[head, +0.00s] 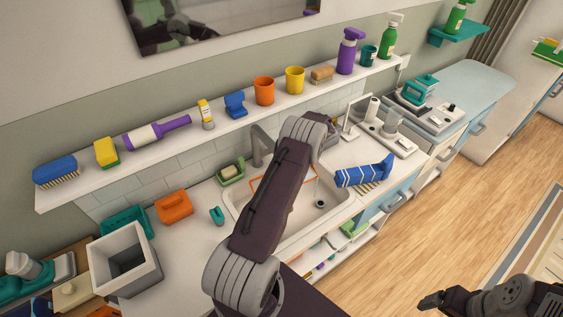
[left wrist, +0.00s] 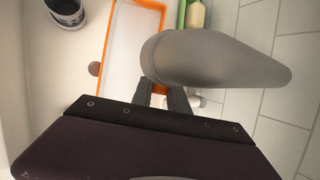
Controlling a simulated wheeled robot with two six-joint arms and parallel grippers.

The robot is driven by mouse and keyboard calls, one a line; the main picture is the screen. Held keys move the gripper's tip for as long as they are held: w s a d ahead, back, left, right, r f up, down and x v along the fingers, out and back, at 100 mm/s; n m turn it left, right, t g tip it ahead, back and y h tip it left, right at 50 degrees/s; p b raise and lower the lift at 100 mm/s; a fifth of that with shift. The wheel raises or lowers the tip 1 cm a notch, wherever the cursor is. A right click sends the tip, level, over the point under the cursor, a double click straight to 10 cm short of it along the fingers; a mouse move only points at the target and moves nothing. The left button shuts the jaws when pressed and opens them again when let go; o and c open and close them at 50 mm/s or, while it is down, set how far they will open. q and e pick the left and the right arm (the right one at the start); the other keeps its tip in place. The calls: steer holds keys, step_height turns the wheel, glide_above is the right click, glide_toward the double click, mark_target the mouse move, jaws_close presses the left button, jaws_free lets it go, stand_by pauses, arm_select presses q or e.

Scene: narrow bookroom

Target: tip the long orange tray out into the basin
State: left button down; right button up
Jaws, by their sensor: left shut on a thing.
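The long orange tray (head: 312,181) shows in the head view only as thin orange edges on either side of my left arm, over the basin (head: 335,207). In the left wrist view the tray (left wrist: 130,40) has an orange rim and a pale inside that looks empty where visible. My left gripper (left wrist: 165,95) is shut on the tray near its close end; the grip is partly hidden by the grey tap (left wrist: 215,65). I cannot tell how far the tray is tilted. My right gripper (head: 432,300) is at the lower right above the floor, away from the counter; its jaws are unclear.
A grey square bin (head: 125,262) and an orange box (head: 173,207) stand on the left counter. A shelf with bottles and cups runs behind.

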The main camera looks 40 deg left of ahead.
arm_select(q)
steer(key=shift+s+d+r+y+b, duration=0.1)
steer(key=shift+d+r+y+b, duration=0.25)
steer(key=shift+y+b, duration=0.15)
steer(key=shift+f, duration=0.1)
stand_by(0.3)
steer(key=shift+s+d+t+y+b, duration=0.15)
steer(key=shift+d+t+y+b, duration=0.15)
steer(key=shift+b, duration=0.35)
